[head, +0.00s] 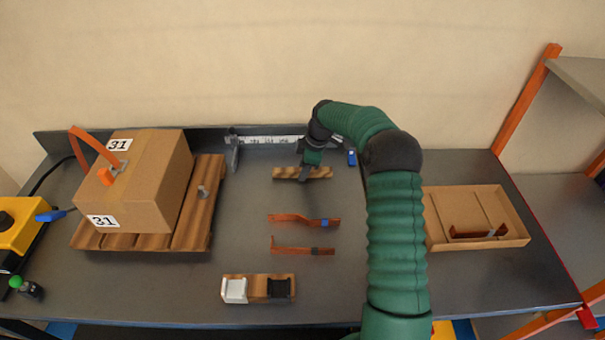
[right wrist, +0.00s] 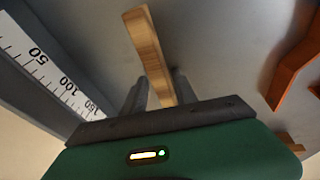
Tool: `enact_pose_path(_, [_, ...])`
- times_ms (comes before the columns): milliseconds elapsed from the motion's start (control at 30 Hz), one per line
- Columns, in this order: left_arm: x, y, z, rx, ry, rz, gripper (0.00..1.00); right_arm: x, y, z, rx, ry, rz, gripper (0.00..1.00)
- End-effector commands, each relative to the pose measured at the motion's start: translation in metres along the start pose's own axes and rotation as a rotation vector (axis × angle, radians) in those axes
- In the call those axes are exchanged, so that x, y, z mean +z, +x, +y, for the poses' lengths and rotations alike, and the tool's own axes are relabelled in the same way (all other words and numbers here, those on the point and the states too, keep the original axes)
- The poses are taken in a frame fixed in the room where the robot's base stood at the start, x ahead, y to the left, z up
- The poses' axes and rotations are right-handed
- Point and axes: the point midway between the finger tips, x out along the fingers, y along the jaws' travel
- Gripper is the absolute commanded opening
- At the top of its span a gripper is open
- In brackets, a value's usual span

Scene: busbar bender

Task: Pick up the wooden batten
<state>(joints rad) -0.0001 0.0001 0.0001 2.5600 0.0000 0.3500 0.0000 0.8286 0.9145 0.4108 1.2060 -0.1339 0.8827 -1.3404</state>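The wooden batten (head: 289,173) is a short light-brown strip near the back middle of the bench, in front of the ruler. My right gripper (head: 305,175) reaches down over its middle. In the right wrist view the batten (right wrist: 148,45) runs between the two fingers of the right gripper (right wrist: 160,84), with one finger close along each side. I cannot tell whether the fingers press on it, or whether it is clear of the bench. My left gripper is not in view.
A white ruler (head: 270,140) with a dark rail runs along the back. Two copper-coloured bent bars (head: 303,220) lie in front of the batten, with a small wooden block (head: 268,277) nearer. A cardboard box (head: 146,185) stands left; a shallow tray (head: 515,212) lies right.

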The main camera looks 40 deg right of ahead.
Motion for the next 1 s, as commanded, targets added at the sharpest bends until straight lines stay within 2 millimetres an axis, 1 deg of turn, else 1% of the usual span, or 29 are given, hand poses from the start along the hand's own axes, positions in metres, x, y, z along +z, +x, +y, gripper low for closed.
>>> enact_pose_path(133, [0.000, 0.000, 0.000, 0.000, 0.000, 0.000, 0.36, -0.001, 0.002, 0.000, 0.000, 0.000, 0.002, 0.33])
enact_pose_path(167, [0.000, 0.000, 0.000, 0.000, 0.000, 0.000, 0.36, 0.000, 0.002, 0.000, 0.000, 0.000, 0.002, 0.32])
enact_pose_path(400, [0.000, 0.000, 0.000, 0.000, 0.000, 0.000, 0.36, 0.000, 0.002, 0.000, -0.001, 0.001, 0.002, 0.01])
enact_pose_path(833, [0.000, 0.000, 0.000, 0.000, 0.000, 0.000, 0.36, 0.000, 0.000, 0.000, -0.001, 0.001, 0.001, 0.00])
enact_pose_path(933, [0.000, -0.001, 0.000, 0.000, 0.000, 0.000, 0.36, -0.001, -0.006, 0.002, 0.000, 0.000, 0.001, 0.00])
enact_pose_path(1000, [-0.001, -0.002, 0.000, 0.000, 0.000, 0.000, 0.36, -0.003, -0.014, 0.003, 0.002, 0.000, 0.002, 0.00])
